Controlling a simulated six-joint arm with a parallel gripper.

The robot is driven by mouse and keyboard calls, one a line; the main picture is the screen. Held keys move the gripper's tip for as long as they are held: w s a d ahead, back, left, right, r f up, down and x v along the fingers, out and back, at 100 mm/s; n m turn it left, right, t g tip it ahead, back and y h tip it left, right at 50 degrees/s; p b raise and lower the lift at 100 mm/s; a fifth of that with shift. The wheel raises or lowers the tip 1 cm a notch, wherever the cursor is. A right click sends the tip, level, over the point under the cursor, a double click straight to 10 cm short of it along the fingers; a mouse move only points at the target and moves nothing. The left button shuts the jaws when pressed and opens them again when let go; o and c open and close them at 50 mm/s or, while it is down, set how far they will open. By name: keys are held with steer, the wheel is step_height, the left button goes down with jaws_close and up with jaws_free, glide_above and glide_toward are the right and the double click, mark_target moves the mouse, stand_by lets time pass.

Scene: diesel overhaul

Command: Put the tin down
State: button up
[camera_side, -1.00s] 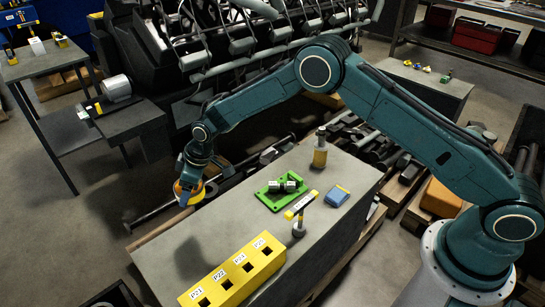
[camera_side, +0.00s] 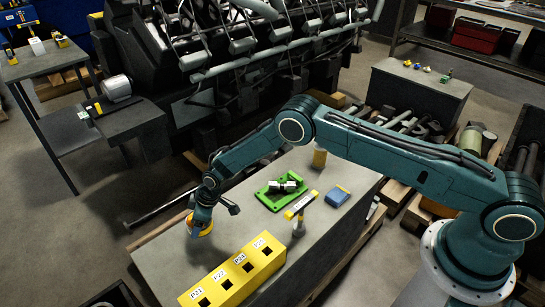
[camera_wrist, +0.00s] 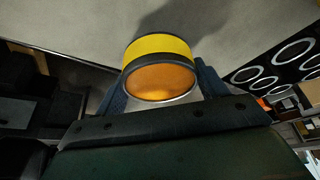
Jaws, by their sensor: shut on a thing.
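The tin (camera_wrist: 161,68) is round, with a yellow side, a dark band and an orange end facing the wrist camera. My gripper (camera_wrist: 160,90) is shut on it, one blue finger on each side. In the side view the tin (camera_side: 203,231) shows as a yellow and orange edge under my gripper (camera_side: 201,226), over the left part of the grey bench top (camera_side: 180,260). I cannot tell whether the tin touches the bench. Most of it is hidden by the gripper in the side view.
A yellow block with square holes (camera_side: 226,277) stands at the bench front, right of the tin. Bench around the tin is clear.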

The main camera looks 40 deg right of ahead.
steer(key=shift+w+f, duration=0.1)
steer(key=shift+f, duration=0.55)
steer(key=shift+f, duration=1.9)
steer(key=shift+f, duration=0.15)
steer(key=o, duration=1.3)
steer(key=shift+d+r, duration=0.1)
steer(key=shift+r, duration=0.4)
steer(key=shift+v, duration=5.6)
